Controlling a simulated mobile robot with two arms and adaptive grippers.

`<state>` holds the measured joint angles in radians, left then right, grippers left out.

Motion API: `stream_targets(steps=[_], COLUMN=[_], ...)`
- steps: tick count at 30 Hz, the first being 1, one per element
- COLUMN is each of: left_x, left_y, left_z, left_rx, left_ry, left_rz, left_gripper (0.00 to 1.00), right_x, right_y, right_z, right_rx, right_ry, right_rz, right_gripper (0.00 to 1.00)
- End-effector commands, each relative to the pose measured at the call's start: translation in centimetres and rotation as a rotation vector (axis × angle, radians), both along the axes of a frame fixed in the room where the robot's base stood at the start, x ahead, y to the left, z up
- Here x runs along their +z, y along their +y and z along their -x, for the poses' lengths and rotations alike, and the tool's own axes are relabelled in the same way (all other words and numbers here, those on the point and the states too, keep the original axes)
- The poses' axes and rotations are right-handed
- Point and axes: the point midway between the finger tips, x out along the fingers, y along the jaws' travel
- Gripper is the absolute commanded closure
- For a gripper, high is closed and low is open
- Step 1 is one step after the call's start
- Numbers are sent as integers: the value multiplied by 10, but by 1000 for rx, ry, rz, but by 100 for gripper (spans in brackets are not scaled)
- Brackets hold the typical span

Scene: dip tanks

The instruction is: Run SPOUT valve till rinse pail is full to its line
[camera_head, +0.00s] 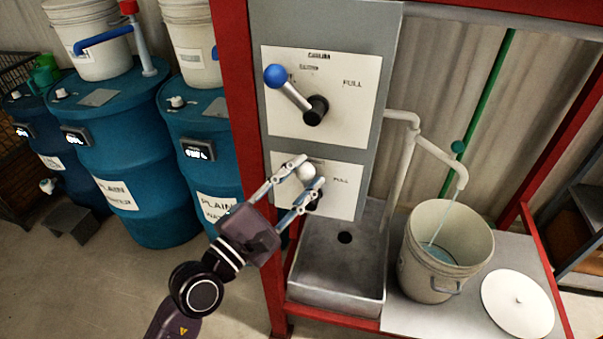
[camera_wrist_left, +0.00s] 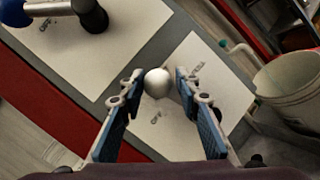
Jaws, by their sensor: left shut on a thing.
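My left gripper (camera_head: 308,173) is shut on the white ball knob (camera_head: 304,173) of the lower valve lever. The left wrist view shows the knob (camera_wrist_left: 157,82) between the fingertips. The lower panel (camera_head: 345,190) reads "FULL" at its right; its other print is too small or covered. The white spout pipe (camera_head: 437,152) bends down over the pale rinse pail (camera_head: 425,275). A thin stream of water (camera_head: 440,222) runs from the spout into the pail. Some bluish water (camera_head: 440,254) shows low inside; I cannot make out a fill line. My right gripper is not in view.
An upper lever with a blue knob (camera_head: 275,75) stands above my gripper. A grey basin (camera_head: 335,262) with a drain sits left of the pail, and a round white lid (camera_head: 517,303) lies to its right. Blue barrels (camera_head: 125,150) stand at left beyond the red frame (camera_head: 238,100).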

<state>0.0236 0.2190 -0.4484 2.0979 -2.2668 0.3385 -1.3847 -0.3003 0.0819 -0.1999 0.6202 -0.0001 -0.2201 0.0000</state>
Motion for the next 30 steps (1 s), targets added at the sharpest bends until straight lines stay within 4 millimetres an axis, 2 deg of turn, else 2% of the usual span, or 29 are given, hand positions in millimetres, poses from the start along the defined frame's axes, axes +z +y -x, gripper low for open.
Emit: stream_targets(steps=[1,7,8,12,24,30], left_x=[-6,-6,-6,-5,-2,-6], left_y=[2,3,3,2,1,14], left_z=[-2,-2,-2,-2,0,13], left_rx=[7,8,7,6,2,2], left_ry=[2,1,2,3,1,2], left_rz=[-15,-15,-15,-11,-3,-6], left_gripper=[100,100,67,53,53,53], right_x=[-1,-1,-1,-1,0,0], right_y=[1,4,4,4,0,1], right_z=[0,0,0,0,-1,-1], right_rx=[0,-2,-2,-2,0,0], right_ry=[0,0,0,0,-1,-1], right_rz=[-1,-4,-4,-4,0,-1], right_gripper=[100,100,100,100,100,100])
